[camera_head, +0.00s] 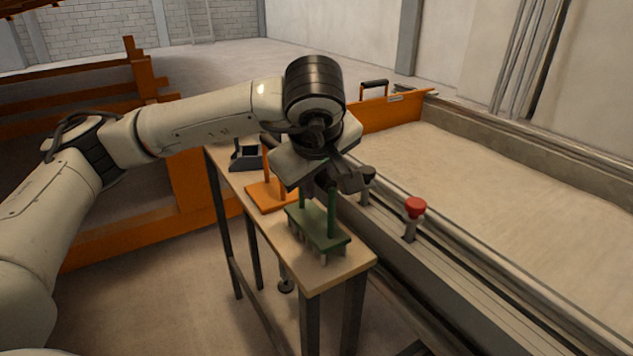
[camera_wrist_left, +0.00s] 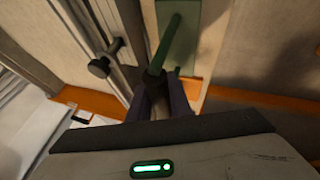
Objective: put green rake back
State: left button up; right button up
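The green rake (camera_head: 317,229) is level, teeth down, at the near end of the narrow wooden table (camera_head: 343,262). I cannot tell whether its teeth rest on the tabletop. My left gripper (camera_head: 322,188) is above the rake, at the top of its two green posts, and hides the top of the handle. In the left wrist view the green handle (camera_wrist_left: 166,45) runs in between the two dark fingers (camera_wrist_left: 160,92), which look shut on it. The green plate (camera_wrist_left: 183,14) shows beyond. My right gripper is in neither view.
An orange rake (camera_head: 268,197) stands just behind the green one, and a dark tool (camera_head: 246,158) farther back. The sandbed rail, with a red knob (camera_head: 414,208) and a dark knob (camera_head: 367,174), runs along the right. An orange frame (camera_head: 190,185) is at the left.

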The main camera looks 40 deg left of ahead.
pick_arm(q)
jog(key=o, duration=0.4)
jog(key=shift+d+r, duration=0.1)
jog(key=shift+r, duration=0.2)
jog(key=p+v, duration=0.3)
jog(key=v, duration=0.8)
jog(key=shift+s+d+r, duration=0.1)
jog(key=shift+s+r, duration=0.15)
jog(key=shift+s+f, duration=0.1)
